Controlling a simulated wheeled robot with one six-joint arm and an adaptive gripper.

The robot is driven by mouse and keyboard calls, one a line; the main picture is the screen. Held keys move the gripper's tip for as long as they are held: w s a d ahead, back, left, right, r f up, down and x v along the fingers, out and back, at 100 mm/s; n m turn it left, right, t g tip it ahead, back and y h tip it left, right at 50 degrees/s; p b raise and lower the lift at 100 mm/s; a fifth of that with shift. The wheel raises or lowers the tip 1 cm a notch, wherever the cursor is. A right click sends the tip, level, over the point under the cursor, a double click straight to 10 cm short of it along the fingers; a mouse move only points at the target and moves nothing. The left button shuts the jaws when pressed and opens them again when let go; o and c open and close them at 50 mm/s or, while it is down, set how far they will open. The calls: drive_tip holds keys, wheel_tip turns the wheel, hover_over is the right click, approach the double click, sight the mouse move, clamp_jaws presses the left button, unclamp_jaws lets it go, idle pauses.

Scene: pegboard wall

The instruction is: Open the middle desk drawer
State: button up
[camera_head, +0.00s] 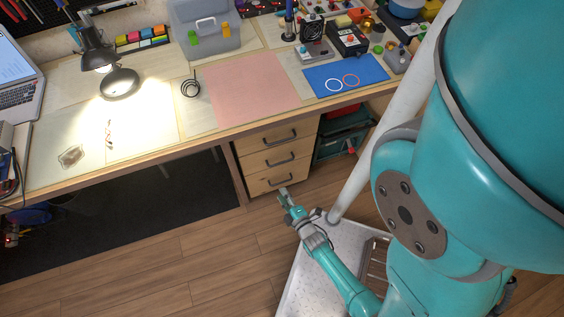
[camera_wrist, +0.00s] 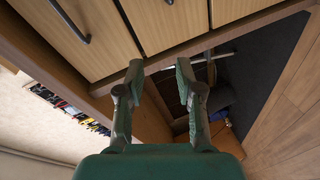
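The drawer unit (camera_head: 239,172) under the desk has three light wood fronts, each with a dark bar handle. My gripper (camera_head: 284,196) is low in front of the unit, near the bottom drawer and apart from the handles. In the wrist view my gripper (camera_wrist: 160,70) has its two fingers spread with nothing between them. Wood drawer fronts (camera_wrist: 170,20) fill the top there, tilted, with one dark handle (camera_wrist: 72,22) at upper left, off the fingers.
The desk (camera_head: 215,130) overhangs the drawers and carries a lit lamp (camera_head: 95,50), a pink mat (camera_head: 250,88) and a blue mat (camera_head: 345,75). Teal crates (camera_head: 335,143) stand right of the drawers. The wooden floor (camera_head: 190,240) in front is clear at left.

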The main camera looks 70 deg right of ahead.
drive_tip(key=w+d+f, duration=0.2)
drive_tip(key=d, duration=0.3)
drive_tip(key=w+d+f+n+g+h, duration=0.1)
drive_tip(key=w+d+f, duration=0.1)
drive_tip(key=d, duration=0.4)
drive_tip(key=w+d+f+g+h, duration=0.1)
drive_tip(key=w+d+f, duration=0.2)
drive_tip(key=d, duration=0.3)
drive_tip(key=shift+d+f+n, duration=0.1)
drive_tip(key=shift+n, duration=0.3)
drive_tip(key=shift+c, duration=0.2)
clamp_jaws()
